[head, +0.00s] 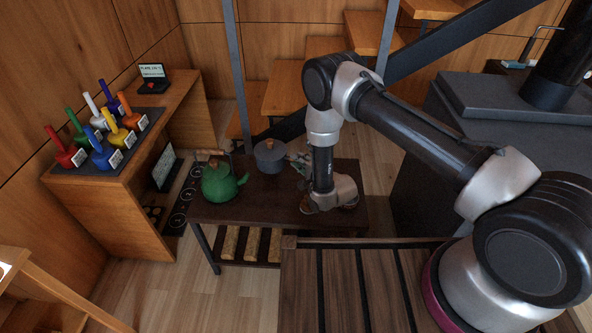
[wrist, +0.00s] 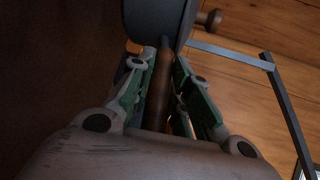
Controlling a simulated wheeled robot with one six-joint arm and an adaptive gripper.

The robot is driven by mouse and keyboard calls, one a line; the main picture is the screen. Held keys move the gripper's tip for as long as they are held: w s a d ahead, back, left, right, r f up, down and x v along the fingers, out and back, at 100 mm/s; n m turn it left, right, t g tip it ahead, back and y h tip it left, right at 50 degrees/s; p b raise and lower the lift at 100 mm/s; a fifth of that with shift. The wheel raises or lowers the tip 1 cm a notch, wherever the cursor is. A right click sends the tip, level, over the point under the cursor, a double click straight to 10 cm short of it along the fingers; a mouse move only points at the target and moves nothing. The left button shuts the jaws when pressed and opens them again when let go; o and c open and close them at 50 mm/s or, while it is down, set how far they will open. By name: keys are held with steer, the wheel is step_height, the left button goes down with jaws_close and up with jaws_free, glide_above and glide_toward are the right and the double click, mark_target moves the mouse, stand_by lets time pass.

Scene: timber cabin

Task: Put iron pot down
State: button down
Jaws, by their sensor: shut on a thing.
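The iron pot (head: 270,157) is dark grey with a lid and looks upright at the back edge of the dark wooden table (head: 262,204). In the wrist view the grey pot (wrist: 157,18) is at the top, partly cut off. My gripper (head: 298,164) is on the pot's right side. In the wrist view my gripper (wrist: 163,75) has its two green-grey fingers closed around the pot's brown wooden handle (wrist: 159,92). I cannot tell whether the pot's base touches the table.
A green kettle (head: 221,180) stands on the table left of the pot. Gold bars (head: 251,243) lie on the shelf below. Wooden stairs (head: 290,96) rise behind. The table's front middle is clear.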

steer(key=shift+f, duration=2.15)
steer(key=c, duration=1.3)
jaws_free()
steer(key=shift+f, duration=0.15)
